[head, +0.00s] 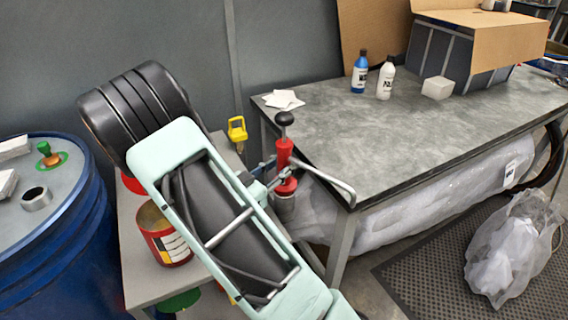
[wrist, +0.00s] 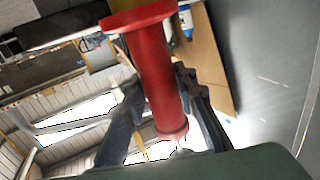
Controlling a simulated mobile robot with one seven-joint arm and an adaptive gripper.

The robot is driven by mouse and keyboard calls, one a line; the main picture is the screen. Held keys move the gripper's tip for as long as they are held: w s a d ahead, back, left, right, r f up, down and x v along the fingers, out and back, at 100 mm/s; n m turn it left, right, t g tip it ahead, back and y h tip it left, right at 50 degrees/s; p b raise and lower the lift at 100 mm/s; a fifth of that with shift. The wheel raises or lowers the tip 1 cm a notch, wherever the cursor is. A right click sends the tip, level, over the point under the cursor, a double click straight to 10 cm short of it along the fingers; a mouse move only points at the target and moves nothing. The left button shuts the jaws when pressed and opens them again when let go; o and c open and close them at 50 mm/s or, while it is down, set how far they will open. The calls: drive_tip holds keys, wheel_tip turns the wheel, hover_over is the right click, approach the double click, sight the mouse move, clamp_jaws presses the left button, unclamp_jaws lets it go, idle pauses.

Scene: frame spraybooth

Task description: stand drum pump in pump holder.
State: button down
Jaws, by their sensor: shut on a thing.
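The drum pump (head: 284,152) stands about upright at the near left corner of the grey table, with a red body, black knob on top, red flange and bent grey spout to the right. My gripper (head: 273,178) is shut on its red body, partly hidden behind my arm. In the wrist view the red pump (wrist: 155,65) lies between the two dark fingers of my gripper (wrist: 165,105). A grey cylindrical piece (head: 285,206) shows just under the flange; I cannot tell whether it is the pump holder or part of the pump.
The grey table (head: 400,130) carries a blue bottle (head: 359,74), a white bottle (head: 386,80) and a cardboard box (head: 490,40). A blue drum (head: 60,260) stands at left. A red can (head: 165,238) and yellow piece (head: 237,129) are by my arm. A plastic bag (head: 510,250) lies on the mat.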

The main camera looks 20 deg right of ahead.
drive_tip(key=shift+f+b, duration=0.75)
drive_tip(key=shift+f, duration=0.1)
idle(0.4)
drive_tip(key=c, duration=1.5)
unclamp_jaws()
drive_tip(key=shift+o, duration=0.2)
drive_tip(key=shift+s+f, duration=0.1)
drive_tip(key=shift+f, duration=0.2)
drive_tip(key=v, duration=1.2)
drive_tip(key=shift+r, duration=0.25)
drive_tip(key=shift+f, duration=0.1)
